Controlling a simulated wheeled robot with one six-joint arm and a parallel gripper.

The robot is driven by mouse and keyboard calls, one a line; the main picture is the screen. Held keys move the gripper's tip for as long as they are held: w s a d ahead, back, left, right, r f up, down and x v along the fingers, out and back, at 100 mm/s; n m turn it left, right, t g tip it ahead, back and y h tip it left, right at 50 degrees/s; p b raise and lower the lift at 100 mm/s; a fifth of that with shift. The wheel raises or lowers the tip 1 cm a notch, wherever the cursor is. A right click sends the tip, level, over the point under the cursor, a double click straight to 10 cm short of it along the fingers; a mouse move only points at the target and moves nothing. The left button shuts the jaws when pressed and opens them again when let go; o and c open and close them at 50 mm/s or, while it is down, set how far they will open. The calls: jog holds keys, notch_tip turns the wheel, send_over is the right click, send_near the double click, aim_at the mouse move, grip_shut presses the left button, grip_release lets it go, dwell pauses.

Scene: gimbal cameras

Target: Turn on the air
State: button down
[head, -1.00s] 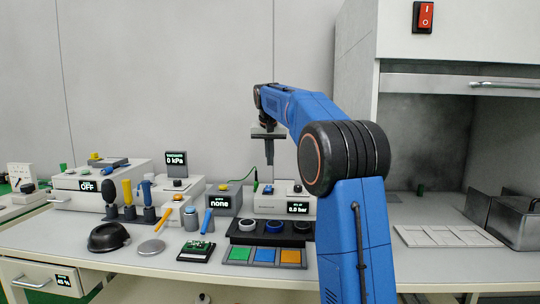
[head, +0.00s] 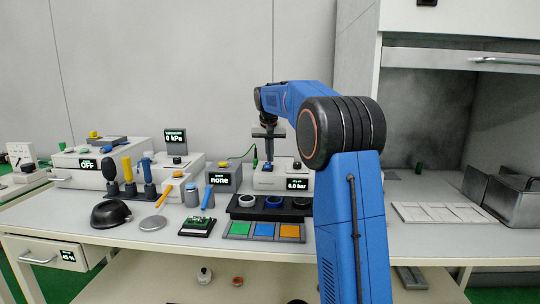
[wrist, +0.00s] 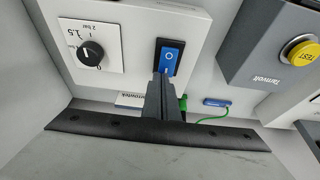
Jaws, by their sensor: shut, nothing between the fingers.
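The air unit (head: 267,181) is a pale box at the back of the bench, with a dark display (head: 297,184) reading 0.0 bar. In the wrist view its top carries a blue rocker switch (wrist: 169,58) in a black frame and a black pressure dial (wrist: 90,53) with a bar scale. My gripper (wrist: 162,76) is shut and empty, its tips at the lower edge of the rocker in the picture. I cannot tell whether they touch it. In the head view my gripper (head: 269,158) points down over the air unit. The tips cover part of the rocker's lower end.
A grey box (head: 222,178) reading "none" stands left of the air unit, with a yellow TEST button (wrist: 299,51) in the wrist view. A black holder with rings (head: 270,214) and a coloured tray (head: 263,240) lie in front. A green cable (wrist: 212,118) runs nearby.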

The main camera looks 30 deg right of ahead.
jog(key=shift+w+d+f, duration=0.15)
jog(key=shift+f, duration=0.25)
jog(key=shift+r, duration=0.1)
jog(key=shift+s, duration=0.2)
jog(key=shift+s+a+r, duration=0.2)
jog(key=shift+s+a, duration=0.25)
jog(key=shift+a, duration=0.05)
